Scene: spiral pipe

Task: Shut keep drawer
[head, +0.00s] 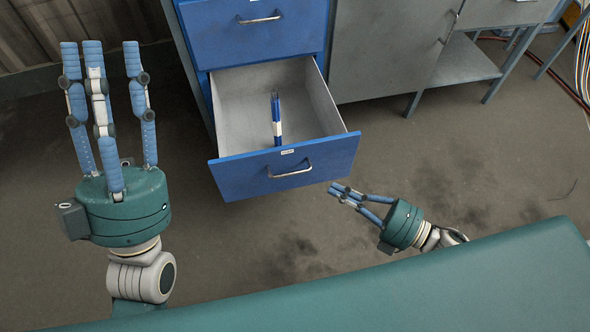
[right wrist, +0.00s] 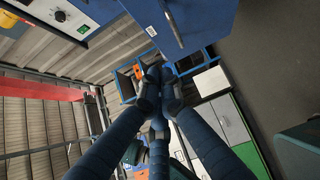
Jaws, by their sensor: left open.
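The keep drawer (head: 250,173) is a blue drawer with a small white label and a metal handle (head: 290,170). It stands pulled out of the blue cabinet in the head view, and a blue and white pen-like item (head: 276,120) lies inside. My right gripper (head: 338,191) is just right of and below the drawer front, its fingers drawn together with nothing visible between them. In the right wrist view its fingertips (right wrist: 160,78) meet near a labelled blue panel (right wrist: 185,22), apparently the drawer front. My left gripper (head: 100,50) is open and empty, left of the drawer.
Another blue drawer (head: 255,28) above is closed. Grey cabinets (head: 390,50) and a metal stand (head: 465,65) are to the right. A teal surface (head: 380,285) crosses the bottom of the head view. The floor (head: 240,240) in front of the drawer is clear.

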